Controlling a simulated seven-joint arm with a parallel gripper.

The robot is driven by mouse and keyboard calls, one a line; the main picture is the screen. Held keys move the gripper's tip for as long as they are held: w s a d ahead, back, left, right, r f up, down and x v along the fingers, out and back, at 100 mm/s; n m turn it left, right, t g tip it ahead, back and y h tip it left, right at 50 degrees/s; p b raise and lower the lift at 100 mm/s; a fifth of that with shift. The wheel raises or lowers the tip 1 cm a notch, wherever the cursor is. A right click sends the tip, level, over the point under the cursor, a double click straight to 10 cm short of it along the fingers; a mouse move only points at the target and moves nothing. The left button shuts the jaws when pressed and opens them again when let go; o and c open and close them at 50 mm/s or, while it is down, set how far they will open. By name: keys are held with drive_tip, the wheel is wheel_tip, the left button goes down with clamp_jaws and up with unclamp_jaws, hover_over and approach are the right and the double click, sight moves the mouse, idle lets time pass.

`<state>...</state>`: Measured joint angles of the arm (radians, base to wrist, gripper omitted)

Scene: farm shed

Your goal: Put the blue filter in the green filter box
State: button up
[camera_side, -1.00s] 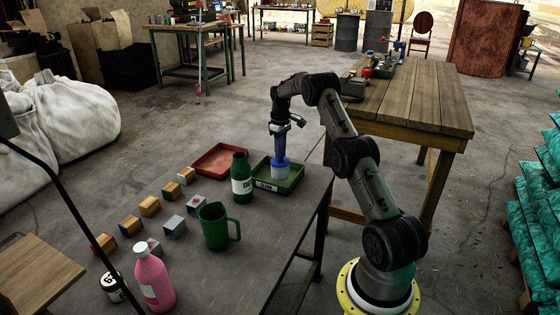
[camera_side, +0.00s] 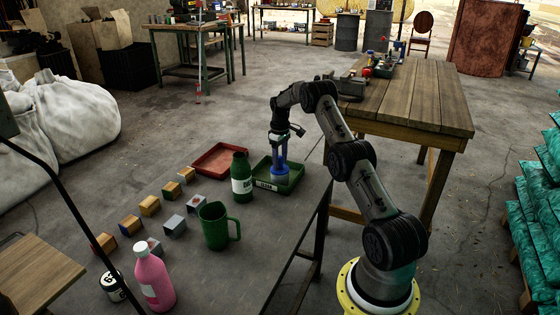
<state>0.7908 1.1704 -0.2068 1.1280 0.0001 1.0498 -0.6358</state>
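The blue filter (camera_side: 280,177), a short pale cylinder with a blue top, is upright inside the green filter box (camera_side: 297,178). The box is a shallow green tray with a white label on its near side, on the dark table. My gripper (camera_side: 279,163) points straight down over the box with its fingers at the filter's blue top. It appears shut on the filter; the fingertips are too small to see clearly. The filter's base is low in the box, partly hidden by the near wall; I cannot tell whether it touches the floor.
A green bottle (camera_side: 241,178) stands close to the box's left side. A red tray (camera_side: 217,160) lies behind it. A green mug (camera_side: 214,228), a pink bottle (camera_side: 153,281), a white can (camera_side: 113,286) and several small blocks (camera_side: 149,206) stand nearer and left.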

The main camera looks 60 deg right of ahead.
wheel_tip(320, 180, up, 12)
drive_tip(key=s+a+r+n+t+h, duration=0.1)
drive_tip(key=s+a+r, duration=0.1)
drive_tip(key=a+r, duration=0.9)
drive_tip(key=s+a+r+t, duration=0.15)
drive_tip(key=a+r, duration=0.55)
drive_tip(key=a, duration=0.8)
drive_tip(key=s+a+r+t, duration=0.2)
drive_tip(key=s+a, duration=0.9)
drive_tip(key=s+a+f, duration=0.3)
drive_tip(key=s, duration=0.2)
drive_tip(key=s+a+f+t+y, duration=0.1)
drive_tip(key=s+a+f, duration=0.2)
drive_tip(key=s, duration=0.3)
drive_tip(key=shift+s+n, duration=0.3)
drive_tip(key=shift+n, duration=0.1)
